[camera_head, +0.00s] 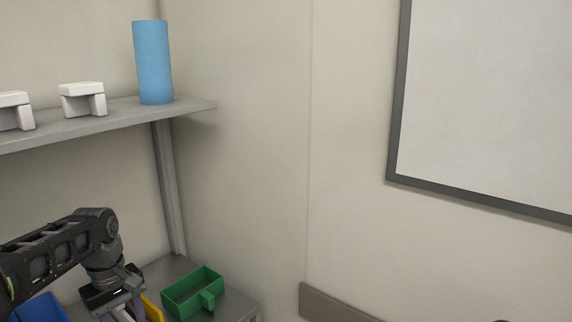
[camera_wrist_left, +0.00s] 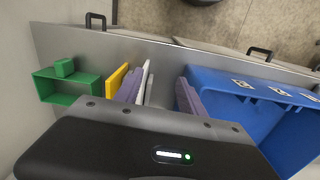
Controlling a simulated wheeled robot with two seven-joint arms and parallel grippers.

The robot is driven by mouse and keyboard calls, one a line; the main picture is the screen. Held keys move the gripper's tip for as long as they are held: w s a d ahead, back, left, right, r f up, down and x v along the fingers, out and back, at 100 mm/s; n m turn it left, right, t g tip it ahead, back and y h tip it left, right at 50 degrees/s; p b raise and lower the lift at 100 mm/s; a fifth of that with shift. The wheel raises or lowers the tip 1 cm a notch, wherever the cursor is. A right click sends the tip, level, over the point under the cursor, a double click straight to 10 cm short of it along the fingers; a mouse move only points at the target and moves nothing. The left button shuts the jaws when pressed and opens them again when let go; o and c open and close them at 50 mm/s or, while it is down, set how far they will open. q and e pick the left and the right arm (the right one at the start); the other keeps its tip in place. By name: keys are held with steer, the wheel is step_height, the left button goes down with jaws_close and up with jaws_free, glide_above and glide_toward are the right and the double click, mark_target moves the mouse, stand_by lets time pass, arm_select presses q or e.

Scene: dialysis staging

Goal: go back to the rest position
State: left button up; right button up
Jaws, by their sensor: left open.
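My left arm comes in from the left in the head view. Its gripper (camera_head: 122,308) points down over the lower shelf, partly cut off by the bottom edge. In the left wrist view the two purple-grey fingers (camera_wrist_left: 158,92) stand apart, so the gripper is open. A thin white piece (camera_wrist_left: 146,80) shows between them, close to one finger; I cannot tell whether it touches. A yellow piece (camera_head: 153,307) is just beside the gripper, and it also shows in the wrist view (camera_wrist_left: 117,78). My right gripper is not in view.
A green bin (camera_head: 176,303) stands right of the gripper, a blue bin (camera_head: 38,309) left of it, both on the grey lower shelf (camera_head: 235,304). The upper shelf (camera_head: 120,115) holds a blue cylinder (camera_head: 153,62) and white blocks (camera_head: 83,98). A framed board (camera_head: 480,100) hangs on the wall.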

arm_select(q)
steer(key=s+d+f+m+h, duration=0.1)
steer(key=d+f+m+h, duration=0.15)
steer(key=d+f, duration=0.85)
steer(key=s+d+f+m+h, duration=0.1)
steer(key=s+d+f+m, duration=0.15)
steer(key=d+f, duration=0.9)
steer(key=s+d+f+m, duration=0.1)
steer(key=s+d+f, duration=0.1)
steer(key=s+f, duration=0.6)
steer(key=s+d+f+m, duration=0.2)
steer(key=s+d+f, duration=0.1)
steer(key=s+f, duration=0.4)
steer(key=s, duration=0.3)
steer(key=shift+d+f+m, duration=0.25)
steer(key=shift+f+m, duration=0.05)
steer(key=shift+f, duration=0.05)
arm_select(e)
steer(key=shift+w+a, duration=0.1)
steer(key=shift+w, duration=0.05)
arm_select(q)
steer(key=shift+w+h, duration=0.1)
steer(key=shift+h, duration=0.15)
